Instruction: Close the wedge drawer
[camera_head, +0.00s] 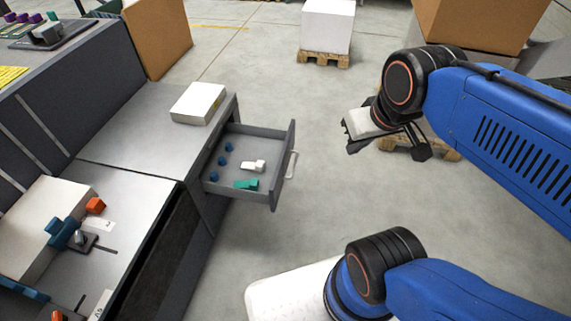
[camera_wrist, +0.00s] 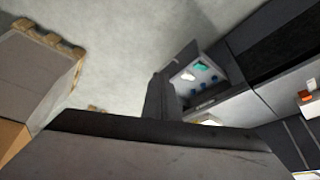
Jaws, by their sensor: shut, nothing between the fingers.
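The wedge drawer (camera_head: 283,168) stands pulled out from the grey cabinet in the head view. Its bar handle (camera_head: 292,165) is on the front panel, facing right. Inside lie a white wedge (camera_head: 253,166), a green wedge (camera_head: 246,184) and several small blue pieces (camera_head: 222,160). My gripper (camera_head: 354,146) is shut and empty, in the air to the right of the drawer and apart from the handle. In the wrist view, the open drawer (camera_wrist: 181,80) shows beyond my gripper's dark finger (camera_wrist: 157,97), which hides part of its front.
A white box (camera_head: 198,103) lies on the cabinet top (camera_head: 130,135) above the drawer. Left of it is a workbench with an orange block (camera_head: 96,205) and fixtures. Pallets with boxes (camera_head: 327,25) stand behind. The floor between drawer and gripper is clear.

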